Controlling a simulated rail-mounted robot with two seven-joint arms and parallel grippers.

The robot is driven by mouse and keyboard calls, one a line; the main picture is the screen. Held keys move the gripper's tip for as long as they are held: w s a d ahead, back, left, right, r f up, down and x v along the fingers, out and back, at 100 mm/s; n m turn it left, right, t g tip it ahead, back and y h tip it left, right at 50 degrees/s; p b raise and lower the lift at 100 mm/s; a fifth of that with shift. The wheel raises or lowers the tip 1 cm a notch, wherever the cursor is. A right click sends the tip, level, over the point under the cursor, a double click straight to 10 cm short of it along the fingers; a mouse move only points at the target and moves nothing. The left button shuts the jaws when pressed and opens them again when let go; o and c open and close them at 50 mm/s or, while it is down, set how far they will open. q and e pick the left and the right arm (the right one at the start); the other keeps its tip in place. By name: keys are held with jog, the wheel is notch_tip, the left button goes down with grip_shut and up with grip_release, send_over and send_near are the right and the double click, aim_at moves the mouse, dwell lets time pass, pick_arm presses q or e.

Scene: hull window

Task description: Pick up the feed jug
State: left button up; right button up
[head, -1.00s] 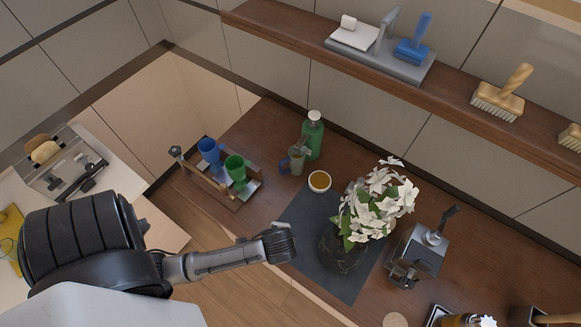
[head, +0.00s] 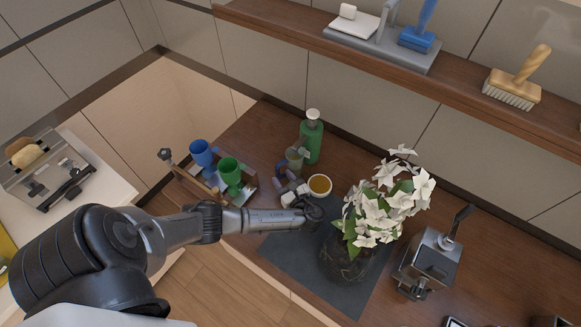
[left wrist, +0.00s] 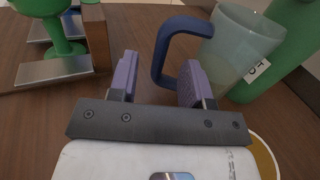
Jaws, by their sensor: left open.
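The feed jug (head: 295,158) is a small translucent grey-green cup with a dark blue handle. It stands upright on the wooden counter, just in front of a green bottle (head: 312,143). In the left wrist view the jug (left wrist: 236,45) is at the upper right, its blue handle (left wrist: 160,52) pointing left. My left gripper (head: 291,181) is open with purple finger pads. It also shows in the left wrist view (left wrist: 158,80), with the handle just ahead of and partly between the fingertips, not gripped. My right gripper is not in view.
A bowl of amber liquid (head: 320,185) sits close beside my left gripper. A rack with a blue cup (head: 201,152) and a green cup (head: 231,172) stands left. A white-flowered plant (head: 383,210) and a metal grinder (head: 428,262) stand right.

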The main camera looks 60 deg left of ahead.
aim_at(279, 173)
pick_arm(q)
jog(key=shift+a+p, duration=0.4)
jog(key=shift+a, duration=2.45)
jog(key=shift+c, duration=0.3)
grip_shut()
jog(key=shift+r, duration=0.1)
